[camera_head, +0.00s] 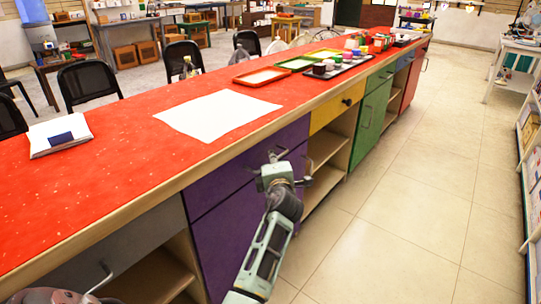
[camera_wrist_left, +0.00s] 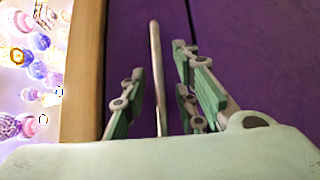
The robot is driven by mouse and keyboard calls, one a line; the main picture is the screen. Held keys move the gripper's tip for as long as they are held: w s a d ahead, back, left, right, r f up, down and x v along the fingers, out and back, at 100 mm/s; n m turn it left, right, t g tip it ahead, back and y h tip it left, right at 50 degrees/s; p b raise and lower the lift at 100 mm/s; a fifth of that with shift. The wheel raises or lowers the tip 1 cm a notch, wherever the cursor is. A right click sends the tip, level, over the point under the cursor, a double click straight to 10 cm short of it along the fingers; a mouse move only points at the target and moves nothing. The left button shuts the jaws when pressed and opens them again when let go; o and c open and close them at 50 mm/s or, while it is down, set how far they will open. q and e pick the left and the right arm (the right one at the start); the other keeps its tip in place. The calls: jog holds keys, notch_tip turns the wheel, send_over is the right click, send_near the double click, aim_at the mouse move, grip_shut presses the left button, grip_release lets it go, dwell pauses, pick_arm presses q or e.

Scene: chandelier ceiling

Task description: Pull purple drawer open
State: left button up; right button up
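The purple drawer (camera_head: 235,168) is in the counter front under the red top, above a purple door (camera_head: 222,232). It looks shut. My left gripper (camera_head: 276,163) is at the right part of the drawer front. In the left wrist view, the purple front (camera_wrist_left: 240,45) fills the background and a slim metal bar handle (camera_wrist_left: 156,75) runs between the two green fingers of the left gripper (camera_wrist_left: 160,100). The fingers stand apart with gaps on both sides of the handle. My right gripper is in neither view.
The counter's red top (camera_head: 110,180) carries a white sheet (camera_head: 217,113), trays and paint pots. A yellow drawer (camera_head: 335,108) and green door (camera_head: 368,122) lie farther right. The tiled floor (camera_head: 420,210) in front is clear. White shelving (camera_head: 533,150) stands at the far right.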

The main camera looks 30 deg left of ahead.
pick_arm(q)
jog(key=shift+w, duration=0.1)
jog(key=shift+c, duration=0.3)
grip_shut()
